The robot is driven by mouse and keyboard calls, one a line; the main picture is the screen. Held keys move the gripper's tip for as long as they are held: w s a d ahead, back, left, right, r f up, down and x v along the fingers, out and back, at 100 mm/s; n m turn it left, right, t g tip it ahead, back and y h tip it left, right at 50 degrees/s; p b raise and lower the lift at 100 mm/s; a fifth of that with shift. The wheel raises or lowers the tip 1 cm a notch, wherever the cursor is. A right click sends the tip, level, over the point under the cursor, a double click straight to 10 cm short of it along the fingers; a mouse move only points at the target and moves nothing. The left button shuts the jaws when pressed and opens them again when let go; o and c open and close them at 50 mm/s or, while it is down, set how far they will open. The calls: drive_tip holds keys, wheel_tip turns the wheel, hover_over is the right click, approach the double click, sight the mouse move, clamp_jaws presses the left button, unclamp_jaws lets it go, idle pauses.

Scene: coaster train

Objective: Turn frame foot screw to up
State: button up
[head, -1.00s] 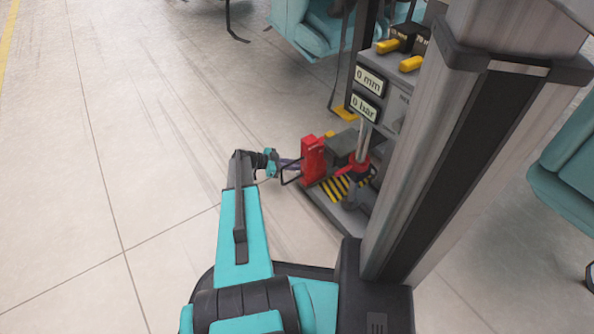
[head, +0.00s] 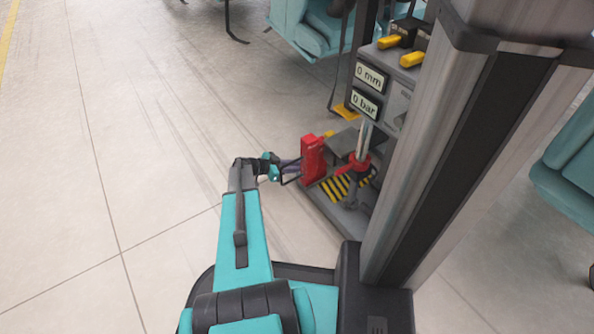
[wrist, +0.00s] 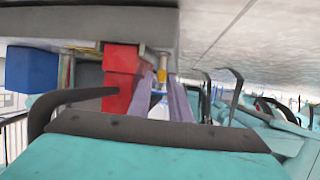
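A red block-shaped post (head: 313,160) stands at the near left end of a grey machine base; it also shows in the wrist view (wrist: 120,80). A small brass-coloured cylinder (wrist: 162,66), which looks like the foot screw, shows beside the red post in the wrist view. My gripper (wrist: 161,76) has two purple-grey fingers with a gap between them, and the cylinder appears between their tips. I cannot tell whether they touch it. In the head view my gripper (head: 290,166) is low at the left of the red post, and the screw is hidden there.
A red lever (head: 354,162) on a pump and yellow-black stripes (head: 340,186) lie right of the post. Displays above read "0 mm" (head: 369,76) and "0 bar" (head: 365,104). Teal seats (head: 310,30) stand behind. The floor (head: 110,130) at left is clear.

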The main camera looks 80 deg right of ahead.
idle(0.3)
drive_tip(key=p+v, duration=0.5)
drive_tip(key=v, duration=0.8)
drive_tip(key=shift+w+a+r, duration=0.15)
drive_tip(key=shift+w+r, duration=0.1)
